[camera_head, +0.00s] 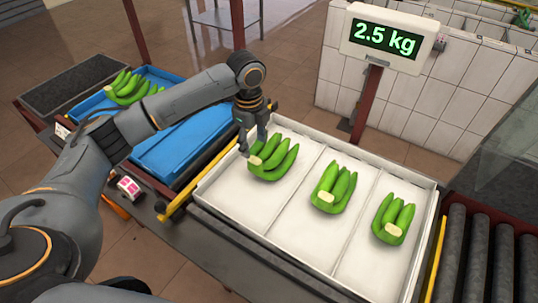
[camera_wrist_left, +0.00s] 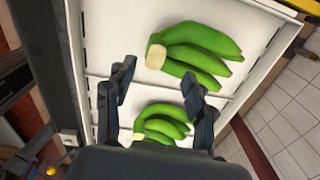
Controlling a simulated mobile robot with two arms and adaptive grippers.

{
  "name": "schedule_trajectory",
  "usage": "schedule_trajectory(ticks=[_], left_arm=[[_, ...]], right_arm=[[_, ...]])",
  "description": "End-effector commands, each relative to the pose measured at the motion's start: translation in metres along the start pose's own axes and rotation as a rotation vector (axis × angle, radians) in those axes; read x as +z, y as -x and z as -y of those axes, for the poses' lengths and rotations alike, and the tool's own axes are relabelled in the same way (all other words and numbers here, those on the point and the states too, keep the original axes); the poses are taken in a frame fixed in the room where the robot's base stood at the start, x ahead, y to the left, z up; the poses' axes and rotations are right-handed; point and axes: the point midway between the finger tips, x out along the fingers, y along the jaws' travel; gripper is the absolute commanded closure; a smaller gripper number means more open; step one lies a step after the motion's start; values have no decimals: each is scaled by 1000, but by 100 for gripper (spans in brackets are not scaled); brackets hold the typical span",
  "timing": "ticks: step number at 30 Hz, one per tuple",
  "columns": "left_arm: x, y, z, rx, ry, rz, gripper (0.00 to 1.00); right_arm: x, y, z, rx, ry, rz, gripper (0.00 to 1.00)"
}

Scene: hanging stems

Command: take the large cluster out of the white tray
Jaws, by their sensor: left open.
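The white tray (camera_head: 255,219) has three compartments, each with a green banana cluster. The cluster in the left compartment (camera_head: 273,160) looks the largest, its pale cut end toward the left. A middle cluster (camera_head: 333,188) and a right cluster (camera_head: 393,219) lie beside it. My left gripper (camera_head: 253,146) is open, fingers pointing down at the cut end of the left cluster; contact cannot be told. In the left wrist view, the large cluster (camera_wrist_left: 200,52) lies beyond the open fingertips (camera_wrist_left: 158,78), and another cluster (camera_wrist_left: 162,121) shows between the fingers. My right gripper is out of view.
Left of the tray, a blue crate (camera_head: 185,150) stands with more green bananas (camera_head: 125,87) in a blue crate behind. A scale display (camera_head: 388,38) on a red post reads 2.5 kg behind the tray. Dark rollers (camera_head: 478,255) lie at the right.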

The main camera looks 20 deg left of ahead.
Motion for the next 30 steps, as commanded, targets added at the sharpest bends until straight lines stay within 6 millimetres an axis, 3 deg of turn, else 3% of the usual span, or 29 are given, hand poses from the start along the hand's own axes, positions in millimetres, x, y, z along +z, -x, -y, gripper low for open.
schedule_trajectory(ticks=[8, 15, 24, 25, 30], left_arm=[[0, -21, -3, 3, 1, 1, 46], [1, -56, -8, 2, 0, 1, 46], [1, -64, -7, -1, -1, 1, 46], [1, -64, -7, -1, -1, 1, 48], [1, -64, -7, -1, -1, 1, 82]], right_arm=[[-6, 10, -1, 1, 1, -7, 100], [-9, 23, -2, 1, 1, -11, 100], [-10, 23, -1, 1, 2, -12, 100], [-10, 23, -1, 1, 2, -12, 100], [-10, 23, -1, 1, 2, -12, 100]])
